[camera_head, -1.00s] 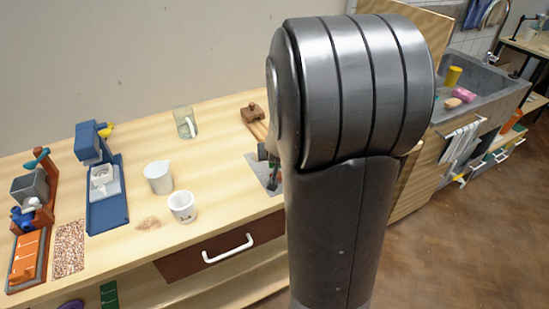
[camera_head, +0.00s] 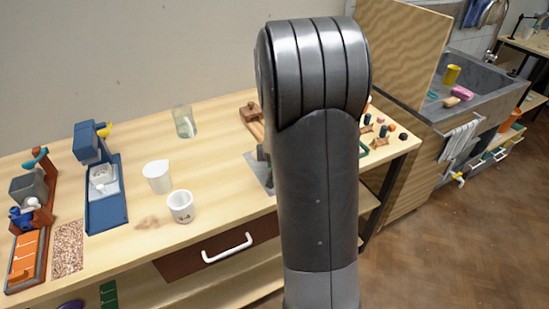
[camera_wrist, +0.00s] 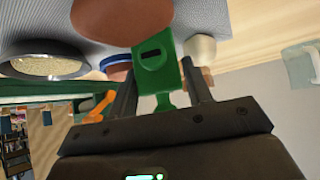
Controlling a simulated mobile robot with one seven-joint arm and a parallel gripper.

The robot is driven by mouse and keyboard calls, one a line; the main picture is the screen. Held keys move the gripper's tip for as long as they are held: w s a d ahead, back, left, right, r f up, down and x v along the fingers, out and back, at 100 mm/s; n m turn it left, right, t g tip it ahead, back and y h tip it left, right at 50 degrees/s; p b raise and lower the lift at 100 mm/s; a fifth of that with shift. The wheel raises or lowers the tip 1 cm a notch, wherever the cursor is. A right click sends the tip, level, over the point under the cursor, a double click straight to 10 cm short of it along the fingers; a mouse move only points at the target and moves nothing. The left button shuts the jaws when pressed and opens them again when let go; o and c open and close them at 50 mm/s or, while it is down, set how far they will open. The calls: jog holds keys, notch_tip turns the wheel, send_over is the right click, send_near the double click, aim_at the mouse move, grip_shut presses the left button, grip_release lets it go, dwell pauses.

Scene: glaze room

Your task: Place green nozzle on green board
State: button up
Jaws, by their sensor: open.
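In the wrist view a green piece with a dark slot (camera_wrist: 153,58), which looks like the green nozzle, stands between the two fingers of my gripper (camera_wrist: 160,76). The gripper is open, with a finger on each side of the piece; I cannot tell whether either touches it. In the head view my arm hides the gripper and this piece. A bit of green edge (camera_head: 363,149) shows just right of my arm; I cannot tell whether it is the green board.
Close around the gripper in the wrist view are a reddish-brown round thing (camera_wrist: 120,9), a dish of grains (camera_wrist: 45,66) and a white rounded piece (camera_wrist: 201,48). The bench holds a white cup (camera_head: 181,206), a white jug (camera_head: 158,176) and a blue stand (camera_head: 105,203).

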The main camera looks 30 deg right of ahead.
jog(key=c, duration=0.7)
jog(key=shift+r, duration=0.2)
notch_tip(320, 180, up, 8)
jog(key=shift+r, duration=0.85)
